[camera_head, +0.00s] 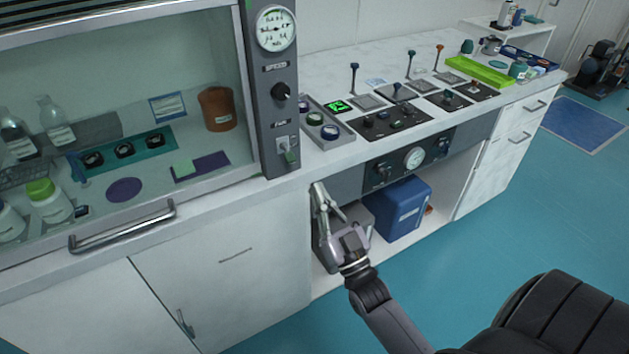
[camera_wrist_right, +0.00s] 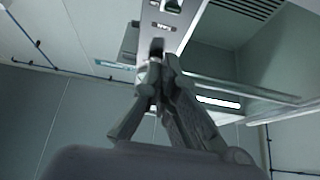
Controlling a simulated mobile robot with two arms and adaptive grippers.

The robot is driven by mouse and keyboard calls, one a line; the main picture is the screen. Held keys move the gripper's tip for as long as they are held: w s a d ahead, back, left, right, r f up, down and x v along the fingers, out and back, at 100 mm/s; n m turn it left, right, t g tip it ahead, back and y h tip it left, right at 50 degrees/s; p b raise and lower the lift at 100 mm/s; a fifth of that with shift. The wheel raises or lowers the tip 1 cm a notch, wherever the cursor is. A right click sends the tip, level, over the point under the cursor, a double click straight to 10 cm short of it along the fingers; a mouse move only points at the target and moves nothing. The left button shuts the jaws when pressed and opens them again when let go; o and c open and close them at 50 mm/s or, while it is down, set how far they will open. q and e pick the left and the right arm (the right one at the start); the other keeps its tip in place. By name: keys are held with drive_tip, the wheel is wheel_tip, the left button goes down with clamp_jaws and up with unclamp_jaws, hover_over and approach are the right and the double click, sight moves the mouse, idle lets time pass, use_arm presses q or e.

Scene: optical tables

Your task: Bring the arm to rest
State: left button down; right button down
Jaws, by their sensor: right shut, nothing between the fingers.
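My right gripper (camera_head: 322,192) is in front of the bench, near the front edge of the worktop and below the grey gauge panel. Its fingers point up and are shut with nothing held. In the right wrist view the gripper (camera_wrist_right: 157,50) also shows with its fingertips together, with the panel's underside and the hood behind it. My right arm (camera_head: 385,315) reaches in from the bottom right. My left gripper is not in the head view.
A fume hood with a handle (camera_head: 125,228) stands at left. The grey panel (camera_head: 272,90) carries a dial and a switch. The worktop (camera_head: 330,70) holds control plates and a green tray (camera_head: 478,72). A blue bin (camera_head: 402,210) stands in the open bay below.

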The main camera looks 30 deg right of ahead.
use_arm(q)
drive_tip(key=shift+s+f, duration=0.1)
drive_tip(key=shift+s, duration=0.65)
use_arm(e)
drive_tip(key=shift+s+f, duration=0.15)
drive_tip(key=shift+f, duration=0.05)
